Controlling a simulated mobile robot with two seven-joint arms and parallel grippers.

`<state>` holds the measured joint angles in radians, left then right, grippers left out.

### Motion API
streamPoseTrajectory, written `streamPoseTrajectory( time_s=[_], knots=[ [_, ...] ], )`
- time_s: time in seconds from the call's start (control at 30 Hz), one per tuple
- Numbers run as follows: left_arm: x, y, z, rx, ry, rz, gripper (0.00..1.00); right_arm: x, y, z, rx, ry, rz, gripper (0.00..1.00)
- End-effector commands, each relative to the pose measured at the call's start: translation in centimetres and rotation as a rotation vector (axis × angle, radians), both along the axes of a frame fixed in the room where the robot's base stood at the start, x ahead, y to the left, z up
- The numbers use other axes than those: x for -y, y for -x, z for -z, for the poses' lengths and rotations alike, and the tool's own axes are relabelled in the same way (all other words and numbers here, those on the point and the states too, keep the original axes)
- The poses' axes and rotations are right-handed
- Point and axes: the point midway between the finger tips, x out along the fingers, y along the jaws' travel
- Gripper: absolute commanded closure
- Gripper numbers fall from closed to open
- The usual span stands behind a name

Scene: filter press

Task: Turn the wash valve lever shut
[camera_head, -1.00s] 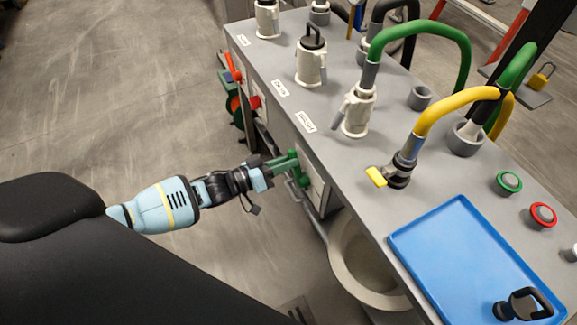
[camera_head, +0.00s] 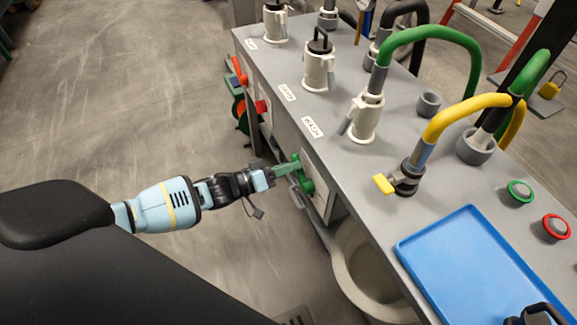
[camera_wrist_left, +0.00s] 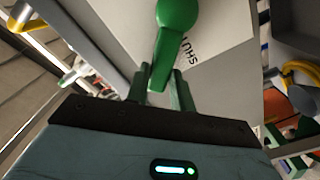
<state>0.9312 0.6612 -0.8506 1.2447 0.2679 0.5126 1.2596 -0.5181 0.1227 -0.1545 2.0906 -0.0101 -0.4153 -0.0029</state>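The wash valve lever (camera_head: 286,169) is green and sticks out from a pale plate on the bench's side, below the "WASH" label (camera_head: 312,127). In the left wrist view the lever (camera_wrist_left: 168,45) points down toward my gripper, with the letters "SHU" beside it. My left gripper (camera_wrist_left: 161,80) has its two dark green fingers on either side of the lever's end. I cannot tell whether both fingers press on it. In the head view my left gripper (camera_head: 272,173) is at the lever's outer end.
A red lever (camera_head: 261,107) and another orange-red one (camera_head: 241,72) sit farther along the same side. A round beige tub (camera_head: 360,268) stands under the bench. A blue tray (camera_head: 470,265) and hose couplings are on top. The floor at left is clear.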

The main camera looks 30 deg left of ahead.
Motion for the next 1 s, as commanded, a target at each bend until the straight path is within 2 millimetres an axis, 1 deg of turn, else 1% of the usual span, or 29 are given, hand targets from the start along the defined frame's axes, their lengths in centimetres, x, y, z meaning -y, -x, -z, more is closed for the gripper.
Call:
streamPoseTrajectory(
  time_s=[0.03,0.17,0.43,0.53,0.67,0.83,1.0],
  knots=[
    [-0.1,0.0,0.1,-0.007,0.004,-0.003,0.71,0.0,0.0,0.0,-0.001,0.000,0.000,0.64],
    [-0.1,0.0,0.1,-0.005,0.003,-0.002,0.55,0.0,0.1,0.1,-0.002,0.000,0.000,0.64],
    [-0.1,0.0,0.1,-0.002,0.001,-0.001,0.55,0.0,0.1,0.1,-0.002,0.000,0.000,0.64],
    [-0.4,0.5,0.1,-0.002,0.001,-0.001,0.55,0.0,0.1,0.0,-0.001,0.000,0.000,0.64],
    [-1.5,1.8,0.1,-0.004,-0.002,-0.001,0.55,0.0,0.0,-0.2,0.001,0.000,0.000,0.64],
    [-3.2,4.0,0.1,-0.005,0.000,-0.001,0.55,0.0,-0.1,-0.4,0.004,-0.001,0.000,0.64],
    [-4.4,5.6,0.1,-0.004,0.001,-0.003,0.55,0.0,-0.1,-0.5,0.005,-0.001,0.001,0.64]
  ],
)
